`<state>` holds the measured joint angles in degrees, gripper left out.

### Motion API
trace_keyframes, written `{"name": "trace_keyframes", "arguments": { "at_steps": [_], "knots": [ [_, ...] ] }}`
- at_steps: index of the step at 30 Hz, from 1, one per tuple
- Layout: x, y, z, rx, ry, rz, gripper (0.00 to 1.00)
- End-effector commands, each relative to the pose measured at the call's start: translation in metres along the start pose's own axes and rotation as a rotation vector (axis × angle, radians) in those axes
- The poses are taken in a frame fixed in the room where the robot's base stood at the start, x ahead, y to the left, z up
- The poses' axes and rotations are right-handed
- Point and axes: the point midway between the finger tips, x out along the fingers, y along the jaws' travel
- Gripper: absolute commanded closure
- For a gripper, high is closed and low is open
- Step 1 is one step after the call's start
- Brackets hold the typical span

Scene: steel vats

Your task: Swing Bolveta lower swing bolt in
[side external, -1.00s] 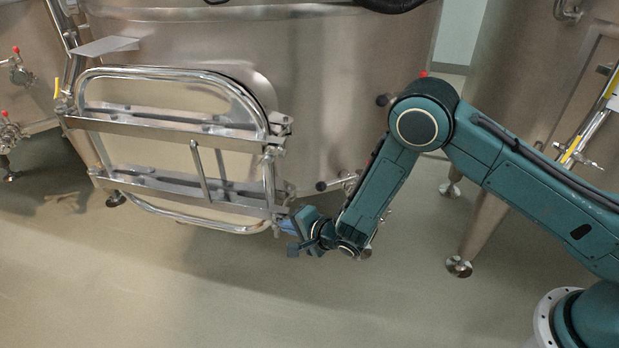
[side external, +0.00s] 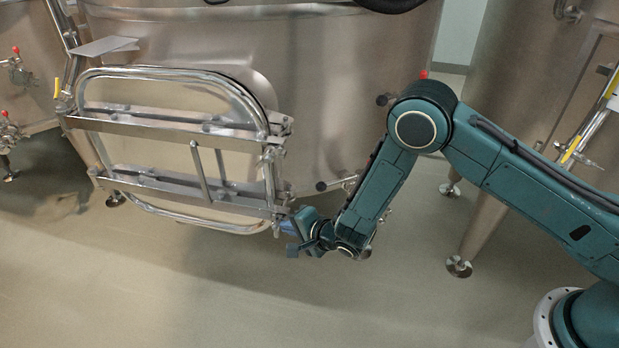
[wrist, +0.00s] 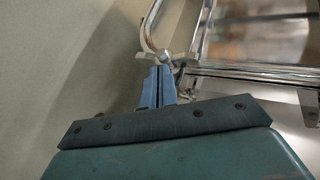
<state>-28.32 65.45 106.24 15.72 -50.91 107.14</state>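The vat's door (side external: 175,150) is a rounded rectangle with a bright tubular frame, and it stands at the left in the side view. The lower swing bolt (wrist: 165,57) shows as a bright metal end at the door's lower corner, right at my fingertips in the wrist view. In the side view this spot is small and partly hidden by my gripper (side external: 284,226). My gripper's blue fingers (wrist: 160,72) are nearly together, with a thin dark gap between them, and their tips appear closed on the bolt. The exact contact is too small to see clearly.
Two crossbars, an upper (side external: 160,128) and a lower one (side external: 180,190), span the door. The steel vat (side external: 340,80) rises behind it, with a dark knob (side external: 320,187) near my wrist. Another vat (side external: 520,120) stands at the right. The floor (side external: 200,300) in front is clear.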

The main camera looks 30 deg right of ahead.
Motion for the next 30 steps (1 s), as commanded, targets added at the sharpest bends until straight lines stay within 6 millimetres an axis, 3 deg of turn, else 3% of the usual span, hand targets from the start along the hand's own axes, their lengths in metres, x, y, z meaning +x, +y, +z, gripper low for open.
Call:
{"name": "trace_keyframes", "arguments": {
  "at_steps": [1,17,30],
  "knots": [
    [0.001,-0.003,0.01,0.007,-0.021,-0.012,1.0],
    [-0.007,-0.002,0.005,0.007,-0.015,-0.014,1.0],
    [-0.036,-0.002,0.004,0.006,-0.013,-0.011,1.0]
  ]
}}
